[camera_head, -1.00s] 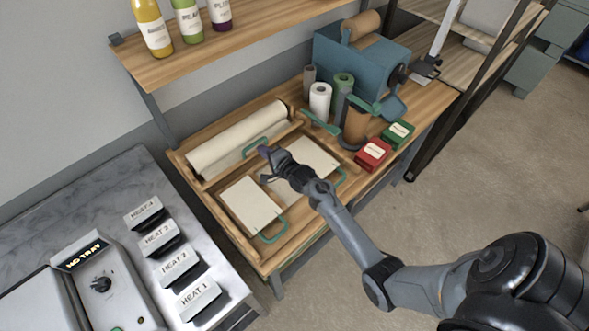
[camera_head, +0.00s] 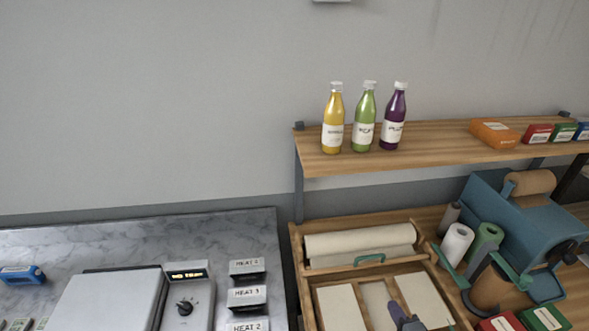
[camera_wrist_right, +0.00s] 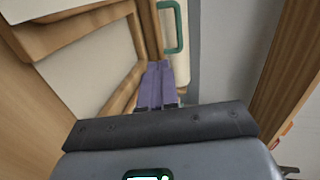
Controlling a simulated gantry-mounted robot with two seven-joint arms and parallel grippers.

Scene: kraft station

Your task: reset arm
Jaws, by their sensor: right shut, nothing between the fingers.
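My right gripper (camera_head: 404,318) shows only in part at the bottom edge of the head view, in front of the wooden tray (camera_head: 309,290) with cream sheets. In the right wrist view its purple-grey fingers (camera_wrist_right: 158,86) lie together, shut with nothing between them. A green handle (camera_wrist_right: 170,28) on a pale panel is beyond the fingertips; I cannot tell how far apart they are. The rest of my right arm is below the head view. My left gripper is not in view.
A shelf (camera_head: 430,142) with bottles (camera_head: 364,118) and boxes overhangs the station. A roll (camera_head: 360,243), a teal machine (camera_head: 500,215) and paper rolls stand around the tray. At left is a marble counter (camera_head: 90,240) with a grey appliance (camera_head: 185,290).

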